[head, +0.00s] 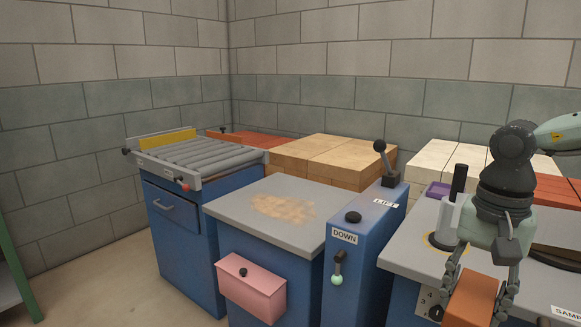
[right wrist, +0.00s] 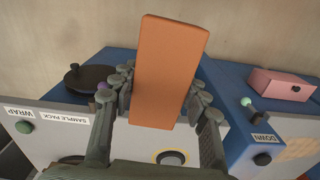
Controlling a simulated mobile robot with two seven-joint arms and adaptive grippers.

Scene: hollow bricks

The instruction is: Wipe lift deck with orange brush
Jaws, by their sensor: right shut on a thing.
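The orange brush (head: 478,296) is a block held in my right gripper (head: 474,308), at the lower right of the head view. In the right wrist view the brush (right wrist: 170,65) stands between the fingers of the gripper (right wrist: 163,92), which are shut on it from both sides. Its bristles cannot be made out. The lift deck (head: 232,208) is a grey top on a blue body, left of the brush and apart from it. A tan dusty patch (head: 283,207) lies on it. My left gripper is not in view.
A blue control post (head: 365,225) with DOWN and LIFT labels and an upright lever stands between the deck and the right counter (head: 410,245). A pink box (head: 252,288) juts from the deck's front. A roller table (head: 200,155) and stacked bricks (head: 325,158) stand behind.

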